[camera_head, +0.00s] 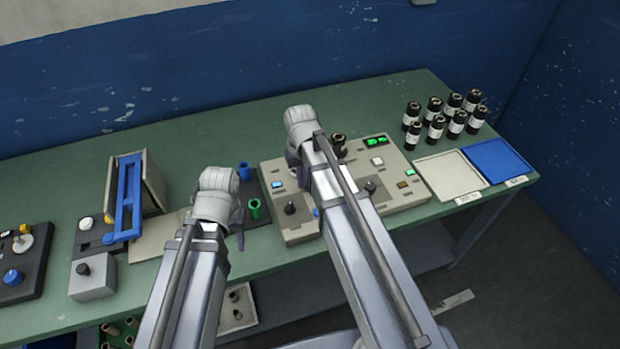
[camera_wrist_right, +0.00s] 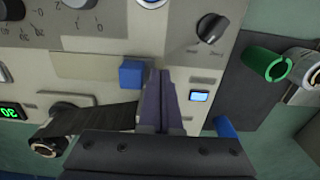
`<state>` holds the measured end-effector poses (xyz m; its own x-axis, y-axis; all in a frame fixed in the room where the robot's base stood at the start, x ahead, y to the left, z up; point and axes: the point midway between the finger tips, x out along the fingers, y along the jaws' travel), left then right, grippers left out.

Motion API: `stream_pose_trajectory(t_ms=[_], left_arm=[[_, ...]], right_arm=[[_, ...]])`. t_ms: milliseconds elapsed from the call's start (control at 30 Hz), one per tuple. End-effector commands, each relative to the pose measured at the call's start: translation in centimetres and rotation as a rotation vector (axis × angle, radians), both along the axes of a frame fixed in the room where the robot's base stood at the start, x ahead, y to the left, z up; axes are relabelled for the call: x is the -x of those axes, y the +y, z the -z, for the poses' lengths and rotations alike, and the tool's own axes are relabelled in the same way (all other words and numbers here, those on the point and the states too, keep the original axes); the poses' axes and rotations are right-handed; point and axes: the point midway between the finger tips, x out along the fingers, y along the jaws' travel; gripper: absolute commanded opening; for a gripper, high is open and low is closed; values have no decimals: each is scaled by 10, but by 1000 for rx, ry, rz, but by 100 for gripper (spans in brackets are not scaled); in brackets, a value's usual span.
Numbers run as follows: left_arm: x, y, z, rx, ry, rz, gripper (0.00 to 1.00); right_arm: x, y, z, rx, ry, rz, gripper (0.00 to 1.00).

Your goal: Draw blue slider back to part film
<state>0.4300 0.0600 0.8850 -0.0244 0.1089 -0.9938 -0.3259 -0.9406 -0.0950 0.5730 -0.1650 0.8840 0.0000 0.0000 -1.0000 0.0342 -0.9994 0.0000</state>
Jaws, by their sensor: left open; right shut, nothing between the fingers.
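The blue slider (camera_wrist_right: 131,73) is a small block at the end of a pale strip on the machine panel (camera_wrist_right: 140,32), in the right wrist view. Dark film (camera_wrist_right: 95,118) runs from a roll (camera_wrist_right: 47,147) and passes out of sight behind the gripper. My left gripper (camera_head: 238,235) is open, low over the bench front; its fingers are mostly hidden.
A green cup (camera_head: 254,208) and a blue cup (camera_head: 244,171) stand left of the machine. A blue-framed device (camera_head: 127,197) is further left. Several black bottles (camera_head: 436,127), a white tray (camera_head: 450,177) and a blue tray (camera_head: 497,160) are at the right.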

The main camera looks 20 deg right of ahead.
Motion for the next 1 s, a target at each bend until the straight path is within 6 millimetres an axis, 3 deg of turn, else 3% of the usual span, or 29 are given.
stream_pose_trajectory(t_ms=[467,1000], left_arm=[[0,0,0,0,0,0,50],[0,0,0,0,0,0,50]], right_arm=[[0,-2,0,0,0,1,0],[-1,-32,0,1,0,2,0]])
